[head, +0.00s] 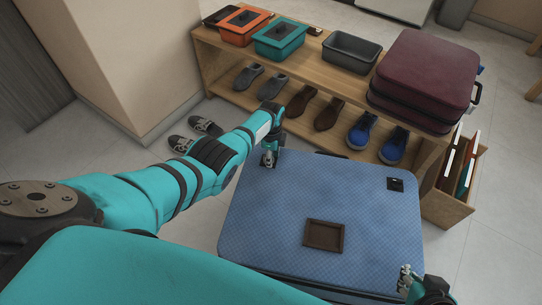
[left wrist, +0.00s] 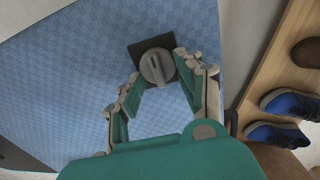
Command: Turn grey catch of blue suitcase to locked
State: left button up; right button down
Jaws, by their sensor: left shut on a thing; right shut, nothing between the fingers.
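The blue suitcase (head: 350,200) lies flat on the floor, its top facing up. The grey catch (left wrist: 156,66) is a round knob with a raised ridge on a black square plate (left wrist: 138,48). In the left wrist view the ridge runs nearly up and down, slightly tilted. My left gripper (head: 268,160) is at the suitcase's far left corner and mostly hides the catch in the head view. Its fingers (left wrist: 160,72) are closed on the catch from both sides. My right gripper (head: 405,278) is shut and empty over the suitcase's near right corner.
Behind stands a wooden shelf (head: 300,72) with shoes, bins and a maroon suitcase (head: 425,75). A wooden box (head: 445,208) of folders stands right.

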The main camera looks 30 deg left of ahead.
pick_arm(q)
jog(key=o, duration=1.1)
jog(key=shift+c, duration=0.2)
jog(key=shift+r, duration=0.1)
notch_tip(320, 180, up, 12)
